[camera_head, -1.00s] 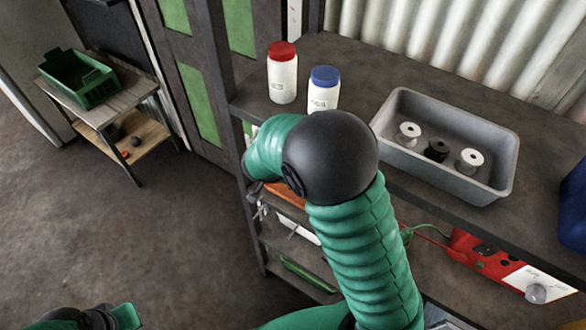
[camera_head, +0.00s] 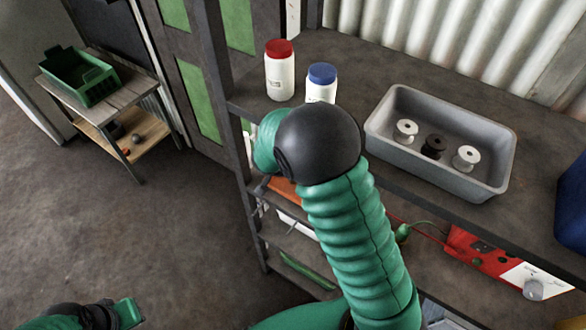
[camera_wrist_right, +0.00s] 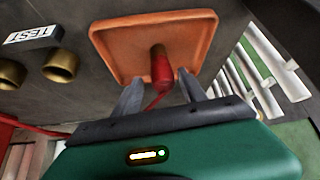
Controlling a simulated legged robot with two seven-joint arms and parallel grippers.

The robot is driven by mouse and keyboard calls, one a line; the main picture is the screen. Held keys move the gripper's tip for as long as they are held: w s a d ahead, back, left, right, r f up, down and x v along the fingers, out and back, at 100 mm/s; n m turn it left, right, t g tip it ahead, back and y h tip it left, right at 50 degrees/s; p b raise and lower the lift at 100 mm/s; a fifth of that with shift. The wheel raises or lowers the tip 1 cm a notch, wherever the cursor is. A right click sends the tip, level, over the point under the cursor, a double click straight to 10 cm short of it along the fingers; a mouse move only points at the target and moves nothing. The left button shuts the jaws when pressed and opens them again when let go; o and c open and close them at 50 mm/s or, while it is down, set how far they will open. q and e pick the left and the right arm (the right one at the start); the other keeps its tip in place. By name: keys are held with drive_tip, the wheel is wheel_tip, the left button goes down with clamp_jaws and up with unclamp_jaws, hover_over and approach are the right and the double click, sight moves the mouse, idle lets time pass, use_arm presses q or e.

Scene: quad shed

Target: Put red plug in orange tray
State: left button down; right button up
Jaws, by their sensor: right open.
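The red plug (camera_wrist_right: 162,72), with a brass end and a red cable, is in the right wrist view. It is over the orange tray (camera_wrist_right: 105,40), between the fingertips of my right gripper (camera_wrist_right: 160,78). The fingers are apart, with a gap to the plug on each side. I cannot tell whether the plug touches the tray floor. In the head view a strip of the orange tray (camera_head: 287,191) shows on a shelf behind my right arm, which hides my right gripper. The end of my left arm (camera_head: 125,312) shows at bottom left; no fingers are visible.
In the wrist view, brass sockets (camera_wrist_right: 60,65) and a TEST label (camera_wrist_right: 33,36) lie left of the tray; white slats (camera_wrist_right: 262,75) are at right. The upper shelf holds a grey bin (camera_head: 440,165) with spools and two bottles (camera_head: 281,75).

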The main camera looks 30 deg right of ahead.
drive_tip(key=shift+a+r+p, duration=0.1)
drive_tip(key=shift+r+p, duration=0.2)
drive_tip(key=shift+p, duration=0.1)
drive_tip(key=v, duration=1.2)
drive_tip(key=s+a+f+n+y, duration=0.2)
drive_tip(key=s+a+f+n, duration=0.1)
drive_tip(key=s+n, duration=0.3)
drive_tip(key=s+a+f+n+y, duration=0.3)
drive_tip(key=s+a+f+n, duration=0.1)
drive_tip(key=s, duration=0.3)
drive_tip(key=shift+s+a+n+g+y+b, duration=0.15)
drive_tip(key=shift+a+n+g+y+b, duration=0.2)
drive_tip(key=shift+n, duration=0.55)
